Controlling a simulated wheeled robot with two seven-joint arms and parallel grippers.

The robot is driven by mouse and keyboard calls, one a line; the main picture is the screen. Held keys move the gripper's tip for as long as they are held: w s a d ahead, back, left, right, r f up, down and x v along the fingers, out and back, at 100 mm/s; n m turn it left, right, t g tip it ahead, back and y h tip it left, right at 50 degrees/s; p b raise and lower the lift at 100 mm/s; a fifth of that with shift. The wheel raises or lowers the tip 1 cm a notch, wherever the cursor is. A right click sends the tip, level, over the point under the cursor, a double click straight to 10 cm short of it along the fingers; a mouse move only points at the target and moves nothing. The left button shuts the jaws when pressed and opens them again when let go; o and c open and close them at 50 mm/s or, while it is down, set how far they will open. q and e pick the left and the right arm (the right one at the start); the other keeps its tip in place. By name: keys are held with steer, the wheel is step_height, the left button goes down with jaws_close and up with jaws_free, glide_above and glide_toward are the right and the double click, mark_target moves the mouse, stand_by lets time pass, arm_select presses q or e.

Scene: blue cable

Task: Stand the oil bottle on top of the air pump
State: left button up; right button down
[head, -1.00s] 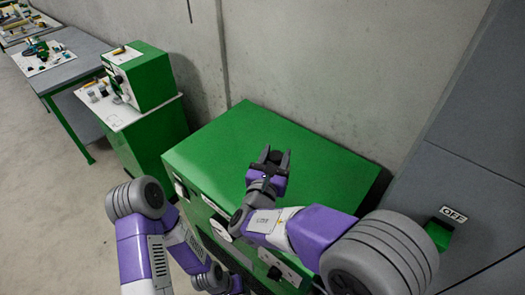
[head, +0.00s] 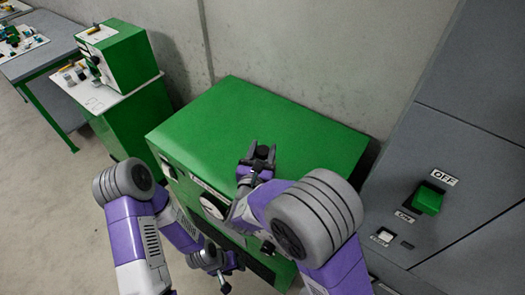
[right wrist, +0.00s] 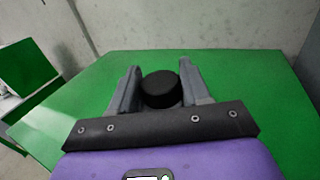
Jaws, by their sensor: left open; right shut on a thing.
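The air pump appears to be the large green box (head: 240,115); its broad flat top also fills much of the right wrist view (right wrist: 235,80). My right gripper (head: 261,152) is over the near part of that top. It is shut on a dark round thing (right wrist: 161,89), seen between its two fingers in the right wrist view, which I take to be the oil bottle's black cap. The bottle's body is hidden, so I cannot tell whether its base touches the top. My left gripper (head: 225,286) is open and empty, low in front of the box.
A grey cabinet with a green OFF switch (head: 428,199) stands close on the right. A concrete wall (head: 300,50) is behind the box. A smaller green machine (head: 115,60) on a white-topped stand is at the left. Most of the green top is clear.

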steer(key=c, duration=0.5)
jaws_free()
steer(key=shift+r, duration=0.15)
steer(key=v, duration=1.2)
